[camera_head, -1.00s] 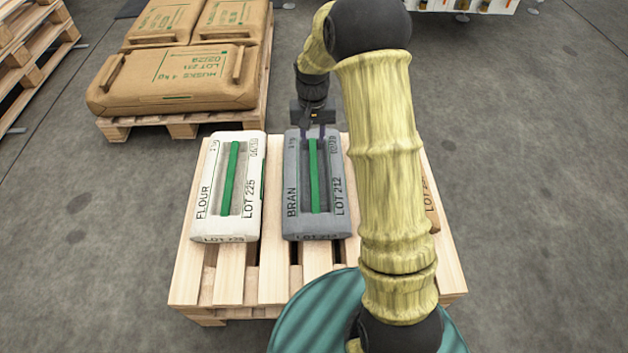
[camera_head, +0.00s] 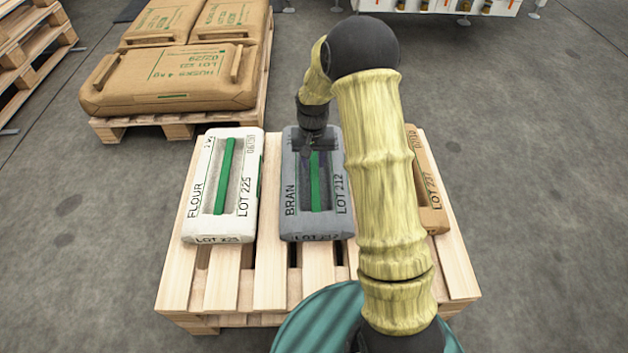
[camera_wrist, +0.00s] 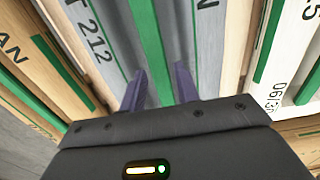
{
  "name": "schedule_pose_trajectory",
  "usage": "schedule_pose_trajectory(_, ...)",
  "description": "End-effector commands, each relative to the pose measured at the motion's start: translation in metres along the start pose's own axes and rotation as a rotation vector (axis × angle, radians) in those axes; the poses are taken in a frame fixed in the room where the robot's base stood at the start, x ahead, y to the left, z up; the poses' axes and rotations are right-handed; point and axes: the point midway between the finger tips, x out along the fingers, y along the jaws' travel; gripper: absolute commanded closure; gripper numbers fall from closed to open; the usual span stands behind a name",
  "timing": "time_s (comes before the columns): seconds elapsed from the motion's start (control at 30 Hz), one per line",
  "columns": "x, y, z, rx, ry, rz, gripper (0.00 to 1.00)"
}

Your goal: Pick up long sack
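Several sacks lie side by side on the front pallet. The grey sack (camera_head: 291,170), marked BRAN LOT 212, is in the middle with a green strip handle along its recess. My gripper (camera_head: 309,152) is over its far half, low near the strip. In the wrist view my gripper (camera_wrist: 160,88) has its two purple fingers apart, one on each side of the green strip of the grey sack (camera_wrist: 209,55). Whether they touch the strip is unclear. A white FLOUR sack (camera_head: 203,172) lies left. A tan sack (camera_head: 432,180) lies right, partly behind my arm.
The front pallet (camera_head: 232,290) has bare slats at its near side. A back-left pallet (camera_head: 180,124) carries several larger brown HUSKS sacks (camera_head: 170,85). Stacked pallets (camera_head: 30,50) stand at the far left. Open floor (camera_head: 530,170) lies to the right.

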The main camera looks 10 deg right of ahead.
Motion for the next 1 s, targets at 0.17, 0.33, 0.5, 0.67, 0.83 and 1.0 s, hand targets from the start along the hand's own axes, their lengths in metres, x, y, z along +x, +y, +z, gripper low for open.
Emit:
schedule_pose_trajectory(0.17,-0.001,0.0,0.0,0.0,0.0,0.0,0.68)
schedule_pose_trajectory(0.33,0.005,0.0,0.0,0.0,0.0,0.0,0.68)
schedule_pose_trajectory(0.5,0.022,0.002,-0.001,0.0,0.0,0.0,0.68)
schedule_pose_trajectory(0.67,0.038,0.003,-0.001,0.0,0.0,0.0,0.68)
schedule_pose_trajectory(0.83,0.051,0.003,-0.001,-0.001,0.001,-0.001,0.68)
schedule_pose_trajectory(1.0,0.051,0.003,-0.001,-0.001,0.001,-0.001,0.68)
